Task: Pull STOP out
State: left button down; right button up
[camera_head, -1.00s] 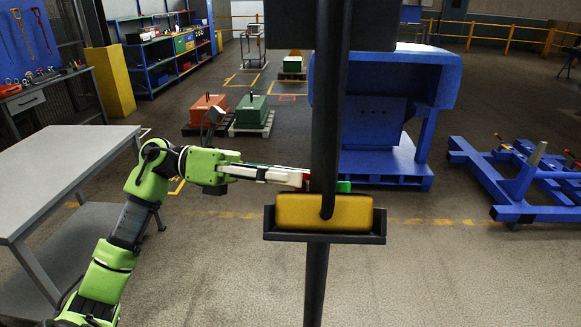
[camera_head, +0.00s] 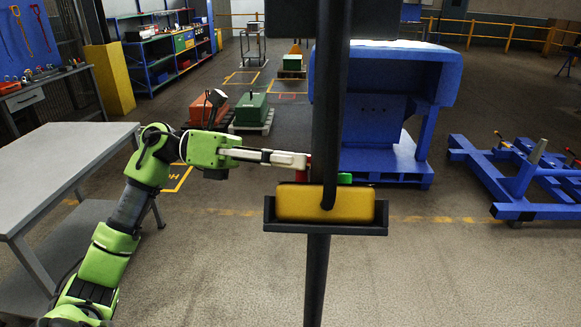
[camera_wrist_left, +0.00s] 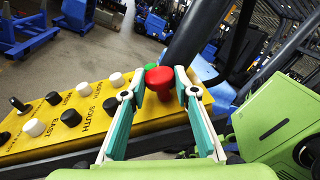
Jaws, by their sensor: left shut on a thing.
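The yellow control box (camera_head: 290,204) hangs at a black pole in the middle of the head view, on a dark tray. In the left wrist view the box (camera_wrist_left: 62,135) has several white and black knobs and direction labels such as SOUTH and EAST. At its end is a red mushroom-shaped button (camera_wrist_left: 160,82), which I take to be STOP, with a green button (camera_wrist_left: 151,67) beside it. My left gripper (camera_head: 305,162) comes in from the left above the box. Its two fingers (camera_wrist_left: 160,75) are shut on the red button. My right gripper is out of view.
The black pole (camera_head: 326,110) stands directly in front of my head camera and hides part of the box. A grey table (camera_head: 70,165) is at the left. A blue machine (camera_head: 385,110) and a blue frame (camera_head: 520,180) stand behind and right.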

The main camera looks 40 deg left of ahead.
pick_arm(q)
jog(key=c, duration=1.6)
grip_release()
jog(key=shift+w+a+r, duration=0.1)
jog(key=shift+r, duration=0.2)
jog(key=shift+c, duration=0.2)
jog(key=shift+o, duration=0.3)
jog(key=shift+f, duration=0.1)
jog(key=v, duration=1.2)
